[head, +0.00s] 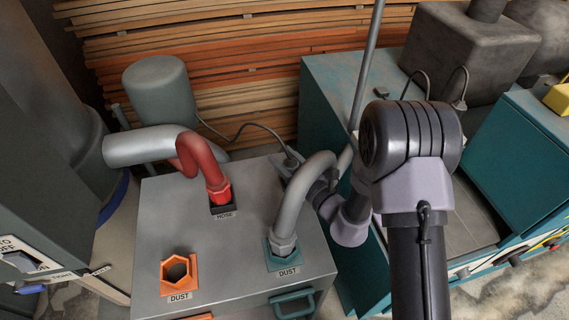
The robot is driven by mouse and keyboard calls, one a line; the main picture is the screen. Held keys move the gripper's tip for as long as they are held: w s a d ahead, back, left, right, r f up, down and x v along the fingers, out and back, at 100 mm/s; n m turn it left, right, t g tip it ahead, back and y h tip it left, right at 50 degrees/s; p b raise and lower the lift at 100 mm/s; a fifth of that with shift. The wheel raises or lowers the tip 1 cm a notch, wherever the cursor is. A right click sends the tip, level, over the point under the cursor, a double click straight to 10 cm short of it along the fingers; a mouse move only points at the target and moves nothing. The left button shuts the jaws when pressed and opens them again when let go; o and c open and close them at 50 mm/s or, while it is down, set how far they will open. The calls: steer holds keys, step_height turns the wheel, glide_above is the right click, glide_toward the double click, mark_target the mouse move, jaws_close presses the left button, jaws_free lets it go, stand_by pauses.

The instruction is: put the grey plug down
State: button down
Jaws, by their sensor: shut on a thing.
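A small grey plug (291,161) on a dark cord shows in the head view above the back right part of the grey cabinet. My gripper (287,169) is shut on it, reaching in from the right. A grey hose arches in front of my gripper and hides part of it. I cannot tell how far the plug is above the cabinet top. The cord (243,128) runs from the plug left toward the grey-green tank.
The grey cabinet (170,222) carries a red hose (196,163) in the HOSE socket, the grey hose (288,213) in a teal DUST socket (270,262) and an empty orange DUST socket (167,284). A tank (158,88) stands behind. A teal machine (325,85) stands right.

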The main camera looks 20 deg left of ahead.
steer(key=c, duration=1.3)
jaws_free()
steer(key=shift+f, duration=0.15)
steer(key=o, duration=0.4)
steer(key=shift+o, duration=0.2)
